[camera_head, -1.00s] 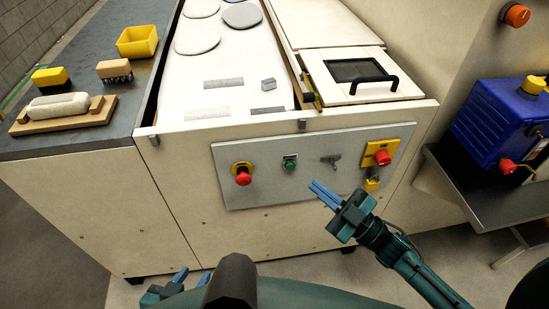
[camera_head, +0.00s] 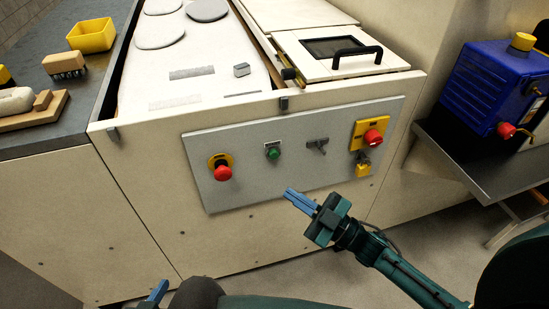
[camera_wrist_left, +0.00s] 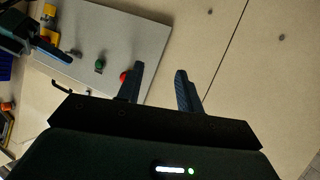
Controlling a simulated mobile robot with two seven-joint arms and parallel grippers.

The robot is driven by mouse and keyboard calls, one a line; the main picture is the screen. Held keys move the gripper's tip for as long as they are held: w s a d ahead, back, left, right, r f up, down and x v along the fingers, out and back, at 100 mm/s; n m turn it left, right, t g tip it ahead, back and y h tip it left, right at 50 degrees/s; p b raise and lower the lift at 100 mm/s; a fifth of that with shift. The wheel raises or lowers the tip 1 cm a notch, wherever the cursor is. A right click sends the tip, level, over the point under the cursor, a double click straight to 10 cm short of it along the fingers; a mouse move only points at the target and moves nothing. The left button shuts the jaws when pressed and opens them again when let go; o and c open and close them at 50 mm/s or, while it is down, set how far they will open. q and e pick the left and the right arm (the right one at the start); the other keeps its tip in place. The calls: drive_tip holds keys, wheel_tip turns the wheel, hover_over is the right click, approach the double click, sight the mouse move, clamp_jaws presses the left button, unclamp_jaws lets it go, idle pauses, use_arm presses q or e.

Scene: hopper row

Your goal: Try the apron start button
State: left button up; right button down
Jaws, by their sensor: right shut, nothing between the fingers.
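The green start button (camera_head: 272,153) sits on the grey control panel (camera_head: 245,185) on the cream machine's front, right of the red mushroom button (camera_head: 223,173) on its yellow plate. Which button is the apron start is not readable. My right gripper (camera_head: 289,191) is shut and empty, its blue fingertips below and slightly right of the green button in the picture, apart from it. My left gripper (camera_head: 158,290) is low at the bottom edge, mostly hidden. In the left wrist view its fingers (camera_wrist_left: 158,78) are apart and empty; the green button (camera_wrist_left: 100,65) shows beyond them.
A grey lever switch (camera_head: 317,146), a red knob (camera_head: 373,137) on a yellow plate and a yellow padlock (camera_head: 363,165) are right of the green button. A blue container (camera_head: 490,90) stands on a shelf at right. A yellow tub (camera_head: 91,35) and brushes sit on the left counter.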

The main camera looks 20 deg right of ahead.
sight(274, 155)
drive_tip(key=shift+w, duration=0.15)
